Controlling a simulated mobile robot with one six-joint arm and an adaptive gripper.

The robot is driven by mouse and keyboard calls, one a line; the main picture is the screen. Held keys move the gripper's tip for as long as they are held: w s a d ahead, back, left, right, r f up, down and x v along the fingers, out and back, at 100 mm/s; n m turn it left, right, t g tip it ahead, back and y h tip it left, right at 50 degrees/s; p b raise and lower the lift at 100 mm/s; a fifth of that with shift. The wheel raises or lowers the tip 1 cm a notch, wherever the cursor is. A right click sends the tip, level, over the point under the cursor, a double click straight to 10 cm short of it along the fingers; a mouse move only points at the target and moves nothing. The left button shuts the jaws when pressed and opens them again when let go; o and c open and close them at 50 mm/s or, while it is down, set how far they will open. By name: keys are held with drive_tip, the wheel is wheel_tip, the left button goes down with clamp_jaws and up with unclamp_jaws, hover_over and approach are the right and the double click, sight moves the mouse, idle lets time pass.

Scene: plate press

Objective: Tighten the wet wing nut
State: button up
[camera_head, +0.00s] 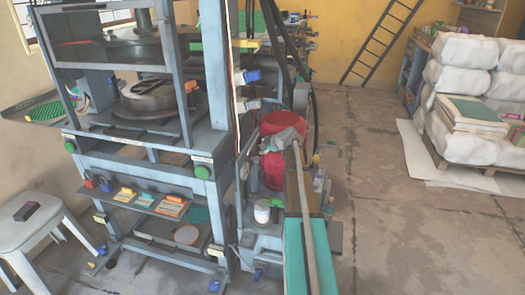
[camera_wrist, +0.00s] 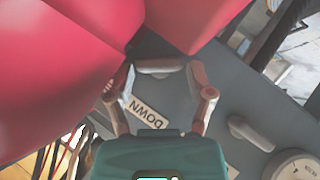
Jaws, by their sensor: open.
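In the wrist view my gripper (camera_wrist: 162,76) is open, its two jointed fingers spread over a dark grey panel (camera_wrist: 190,112). A pale grey wing-shaped piece (camera_wrist: 160,67), which looks like a wing nut, shows between the fingertips. Contact with it cannot be told. A second similar piece (camera_wrist: 250,134) sits on the panel to the right, outside the fingers. I cannot tell from the picture which is wet. A white label reading DOWN (camera_wrist: 147,113) lies between the fingers.
Large red surfaces (camera_wrist: 70,75) crowd the wrist view's upper left. A round dial (camera_wrist: 297,166) is at lower right. In the head view, the blue-grey press frame (camera_head: 150,160) stands left, near a stool (camera_head: 38,222). Pallet sacks (camera_head: 465,55) stand right; floor (camera_head: 385,235) between is open.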

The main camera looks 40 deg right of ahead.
drive_tip(key=shift+w+f, duration=0.2)
drive_tip(key=shift+w, duration=0.15)
drive_tip(key=c, duration=0.9)
drive_tip(key=shift+o, duration=0.2)
drive_tip(key=shift+r+p, duration=0.2)
drive_tip(key=shift+p, duration=0.2)
drive_tip(key=shift+f+m+g+y, duration=0.1)
drive_tip(key=shift+m+g+y, duration=0.3)
drive_tip(key=o, duration=0.9)
drive_tip(key=shift+c, duration=0.2)
